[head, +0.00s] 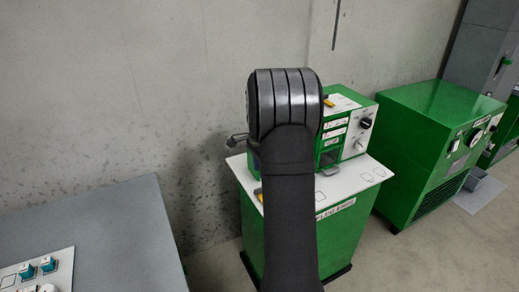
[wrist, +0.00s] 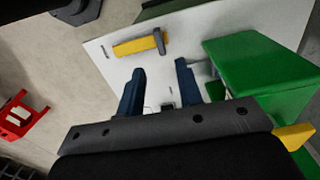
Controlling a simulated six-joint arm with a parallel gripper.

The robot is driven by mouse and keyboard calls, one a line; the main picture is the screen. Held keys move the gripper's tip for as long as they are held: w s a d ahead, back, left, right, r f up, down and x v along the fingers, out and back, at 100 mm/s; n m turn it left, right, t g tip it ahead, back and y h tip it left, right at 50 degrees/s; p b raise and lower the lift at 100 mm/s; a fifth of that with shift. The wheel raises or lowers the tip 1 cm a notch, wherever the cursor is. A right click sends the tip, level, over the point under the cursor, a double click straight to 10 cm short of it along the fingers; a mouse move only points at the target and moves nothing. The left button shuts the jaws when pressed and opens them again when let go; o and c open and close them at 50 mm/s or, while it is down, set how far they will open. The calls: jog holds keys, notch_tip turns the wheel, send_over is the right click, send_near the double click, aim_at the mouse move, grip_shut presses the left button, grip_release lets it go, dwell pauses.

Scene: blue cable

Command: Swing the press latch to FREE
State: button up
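My gripper (wrist: 159,70) shows in the wrist view with its two blue fingers apart and nothing between them. Beyond the fingertips, a yellow bar (wrist: 138,46) with a dark grey piece across its right end lies on a white surface (wrist: 105,65). A green box (wrist: 255,62) stands just right of the fingers. Another yellow part (wrist: 295,136) sticks out at the lower right. In the head view my arm covers much of the green machine (head: 357,148), which has a yellow part (head: 328,102) on top. I cannot tell which yellow part is the press latch, or read FREE.
The machine stands on a white-topped green cabinet (head: 372,181). A larger green machine (head: 425,135) stands to the right. A grey table (head: 125,225) with a switch panel (head: 38,272) is at the left. A red item (wrist: 16,122) lies left in the wrist view.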

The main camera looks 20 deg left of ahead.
notch_tip(320, 180, up, 9)
jog(key=shift+f, duration=0.15)
dwell(0.4)
notch_tip(320, 180, down, 18)
jog(key=shift+r, duration=0.25)
dwell(0.4)
